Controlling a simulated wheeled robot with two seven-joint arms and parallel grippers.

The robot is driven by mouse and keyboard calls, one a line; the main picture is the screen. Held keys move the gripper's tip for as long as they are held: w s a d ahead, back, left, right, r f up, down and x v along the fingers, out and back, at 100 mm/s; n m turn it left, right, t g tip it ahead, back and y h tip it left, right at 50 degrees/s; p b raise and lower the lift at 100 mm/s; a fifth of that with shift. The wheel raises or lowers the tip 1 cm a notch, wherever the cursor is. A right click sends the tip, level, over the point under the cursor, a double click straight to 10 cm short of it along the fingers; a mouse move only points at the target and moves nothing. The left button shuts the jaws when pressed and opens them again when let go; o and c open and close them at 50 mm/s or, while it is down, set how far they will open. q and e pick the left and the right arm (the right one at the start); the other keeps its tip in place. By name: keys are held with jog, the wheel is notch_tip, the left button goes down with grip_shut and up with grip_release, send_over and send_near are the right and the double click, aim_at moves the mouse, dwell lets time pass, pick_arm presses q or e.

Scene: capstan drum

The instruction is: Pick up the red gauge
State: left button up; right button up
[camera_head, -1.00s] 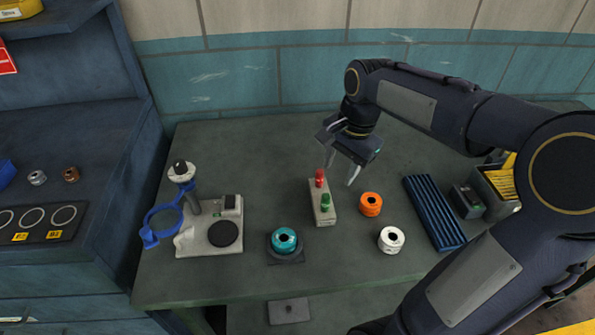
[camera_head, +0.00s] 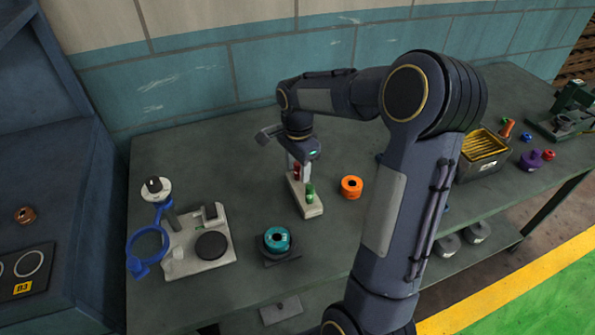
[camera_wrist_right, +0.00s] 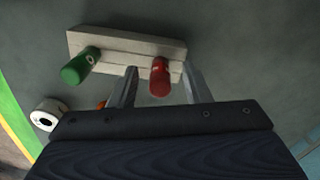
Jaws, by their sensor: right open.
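The red gauge (camera_head: 296,173) stands in a pale block (camera_head: 313,211), beside a green gauge (camera_head: 309,192) in the same block. My right gripper (camera_head: 299,165) is over the block, pointing down at the red gauge and partly covering it. In the right wrist view, the red gauge (camera_wrist_right: 160,77) shows between the two spread fingers of the right gripper (camera_wrist_right: 161,86), with a gap on each side. The green gauge (camera_wrist_right: 80,66) lies outside the fingers, to the left. My left gripper is not in view.
An orange spool (camera_head: 352,187) stands right of the block. A teal spool (camera_head: 277,239) on a dark base is nearer the front. A pale fixture (camera_head: 200,245) with a blue ring (camera_head: 147,247) stands left. My right arm hides much of the table's right side.

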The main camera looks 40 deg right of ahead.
aim_at(299, 165)
jog(key=shift+f, duration=0.1)
grip_shut()
dwell(0.4)
jog(key=shift+r, duration=0.35)
jog(key=r, duration=0.3)
jog(key=shift+s+a+r, duration=0.1)
jog(key=shift+s+r, duration=0.1)
jog(key=shift+s, duration=0.15)
jog(key=s+a+r+b, duration=0.1)
jog(key=s+a+r, duration=0.1)
jog(key=s+r, duration=0.7)
jog(key=s, duration=0.4)
